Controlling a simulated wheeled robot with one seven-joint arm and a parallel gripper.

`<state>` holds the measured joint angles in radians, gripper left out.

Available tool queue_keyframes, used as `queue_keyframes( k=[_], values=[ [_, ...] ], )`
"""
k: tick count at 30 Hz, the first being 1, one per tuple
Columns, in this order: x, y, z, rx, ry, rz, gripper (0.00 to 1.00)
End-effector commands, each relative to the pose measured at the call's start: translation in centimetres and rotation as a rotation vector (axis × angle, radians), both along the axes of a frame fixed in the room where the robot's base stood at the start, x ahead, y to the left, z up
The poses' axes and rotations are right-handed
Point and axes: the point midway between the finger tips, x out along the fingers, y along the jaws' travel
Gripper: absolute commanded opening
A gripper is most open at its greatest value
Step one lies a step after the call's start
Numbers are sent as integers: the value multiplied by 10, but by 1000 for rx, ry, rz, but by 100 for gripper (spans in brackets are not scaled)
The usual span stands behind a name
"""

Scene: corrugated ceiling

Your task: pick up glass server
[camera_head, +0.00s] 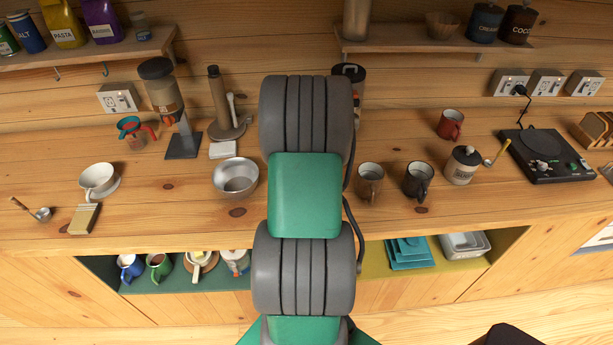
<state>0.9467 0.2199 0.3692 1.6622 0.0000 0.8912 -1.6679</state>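A small see-through vessel (136,139) with red parts stands at the back left of the wooden counter (330,225). A teal and red piece (129,125) sits at its top. It looks most like the glass server, but it is too small to be sure. My arm rises through the middle of the view and hides the counter's centre. My gripper is not in view.
A grinder (164,90) stands right of the vessel. A white cup (98,178), a wooden brush (84,219) and a metal bowl (237,176) are nearer the front. Mugs (418,180), a canister (462,165) and a hotplate (545,153) stand to the right. Shelves (80,52) hang above.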

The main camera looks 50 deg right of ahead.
Motion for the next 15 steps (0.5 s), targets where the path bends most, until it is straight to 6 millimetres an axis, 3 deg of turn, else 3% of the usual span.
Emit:
queue_keyframes(
  k=[2, 15],
  values=[
    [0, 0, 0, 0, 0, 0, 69],
    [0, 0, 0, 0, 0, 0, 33]
  ],
)
